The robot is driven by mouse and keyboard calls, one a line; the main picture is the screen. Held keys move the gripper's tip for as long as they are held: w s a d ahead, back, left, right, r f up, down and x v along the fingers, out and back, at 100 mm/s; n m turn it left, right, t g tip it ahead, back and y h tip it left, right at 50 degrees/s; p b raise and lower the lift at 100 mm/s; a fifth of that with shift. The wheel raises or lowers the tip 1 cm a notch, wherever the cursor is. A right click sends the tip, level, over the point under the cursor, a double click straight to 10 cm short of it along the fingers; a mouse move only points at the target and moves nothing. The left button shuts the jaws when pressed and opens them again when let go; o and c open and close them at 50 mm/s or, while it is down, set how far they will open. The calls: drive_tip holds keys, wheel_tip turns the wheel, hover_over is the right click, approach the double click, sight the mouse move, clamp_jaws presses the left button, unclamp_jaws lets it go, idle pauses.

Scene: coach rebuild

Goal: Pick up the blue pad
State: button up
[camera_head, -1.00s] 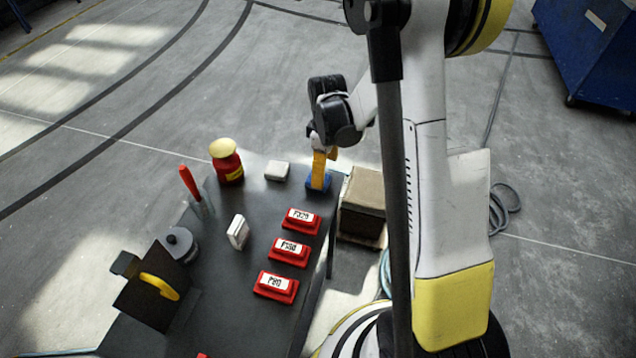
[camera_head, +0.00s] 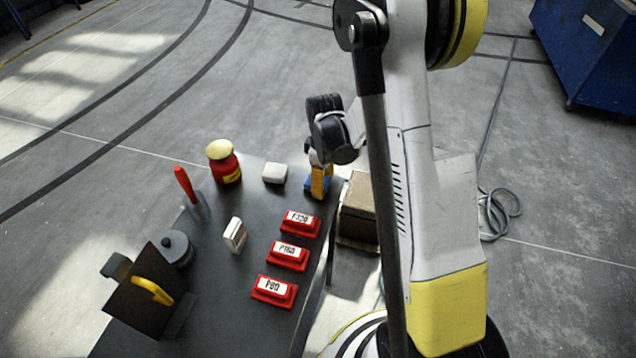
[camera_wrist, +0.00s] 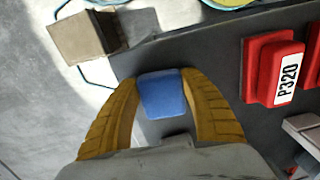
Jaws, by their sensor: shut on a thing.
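The blue pad (camera_wrist: 163,95) sits between the two yellow fingers of my gripper (camera_wrist: 165,103) in the wrist view. The fingers touch its left and right sides, so my gripper is shut on it. In the head view the pad (camera_head: 311,186) is at the far right corner of the dark table (camera_head: 222,290), partly hidden behind a yellow finger of my gripper (camera_head: 320,182). I cannot tell whether the pad is clear of the table top.
Red blocks labelled P320 (camera_head: 300,225), P150 (camera_head: 288,257) and P80 (camera_head: 274,291) stand in a row nearer the front. A white block (camera_head: 274,173) lies left of the pad. A cardboard box (camera_head: 358,212) is beyond the right edge.

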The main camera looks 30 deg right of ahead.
drive_tip(key=shift+r, duration=0.1)
wheel_tip(320, 180, up, 4)
drive_tip(key=shift+r+p, duration=0.25)
drive_tip(key=shift+p, duration=0.9)
drive_tip(key=s+d+r+p, duration=0.3)
drive_tip(key=s+d+r, duration=0.3)
drive_tip(key=s+d, duration=0.2)
drive_tip(key=shift+d+r, duration=0.2)
drive_tip(key=shift+d, duration=0.05)
drive_tip(key=o, duration=0.5)
drive_tip(key=shift+c, duration=0.2)
drive_tip(key=c, duration=0.5)
drive_tip(key=shift+o, duration=0.2)
drive_tip(key=shift+f, duration=0.1)
